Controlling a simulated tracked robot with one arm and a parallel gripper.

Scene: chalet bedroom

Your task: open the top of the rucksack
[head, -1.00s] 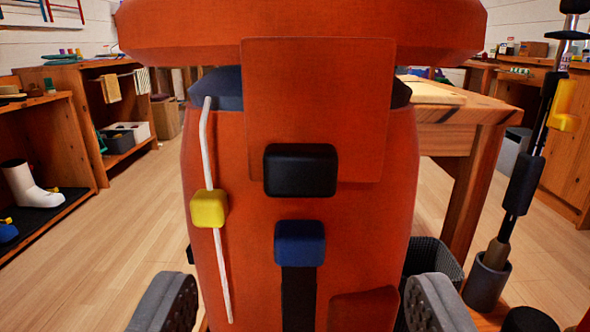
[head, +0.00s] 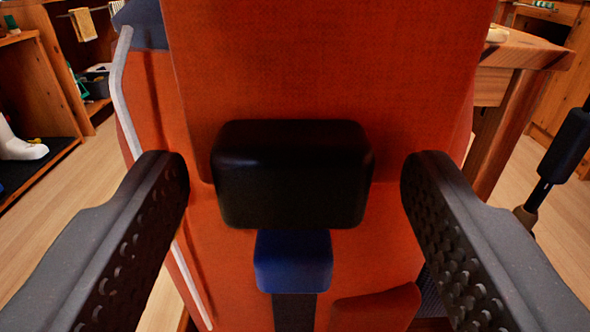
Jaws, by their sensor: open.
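The orange rucksack (head: 240,285) fills the middle of the head view, upright and close. Its orange top flap (head: 320,70) hangs down the front. A black buckle block (head: 292,173) sits at the flap's lower edge. Just below it is a blue block (head: 293,261) on a dark strap (head: 294,312). My gripper (head: 294,185) is open, with one finger on each side of the black block. Both fingers look apart from it, and nothing is between them but the view of the block. The rucksack's upper part is out of frame.
A wooden table (head: 515,75) stands behind the rucksack on the right. A dark pole with a black grip (head: 568,147) is at the far right. Wooden shelves with a white boot (head: 20,146) are at the left. Bare floor (head: 75,215) shows at left.

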